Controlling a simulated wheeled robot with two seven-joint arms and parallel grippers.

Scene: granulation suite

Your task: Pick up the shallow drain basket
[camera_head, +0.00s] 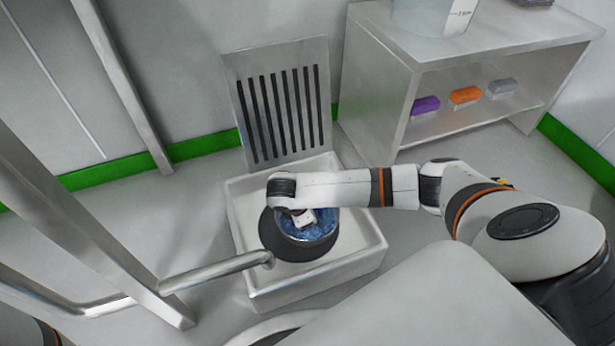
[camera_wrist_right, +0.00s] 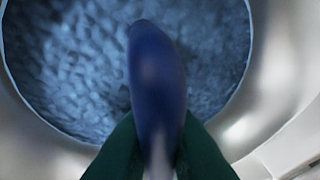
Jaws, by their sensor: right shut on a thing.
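The shallow drain basket (camera_head: 322,230) is a round thing with a blue, mottled inside, in the white floor basin in the head view. In the right wrist view its rough blue inside (camera_wrist_right: 70,60) fills much of the picture within a pale metal surround. My right gripper (camera_head: 303,218) points down over the basket. Its green fingers (camera_wrist_right: 158,145) are shut on a dark blue, rounded upright part (camera_wrist_right: 155,70), which appears to be the basket's grip. I cannot tell whether the basket is resting or raised. My left gripper is out of view.
The white basin (camera_head: 350,263) has a dark round opening (camera_head: 282,240) beside the basket. A slotted metal grate (camera_head: 238,100) leans on the wall behind. A metal rail (camera_head: 215,271) reaches in from the left. A steel shelf unit (camera_head: 385,95) stands at the right.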

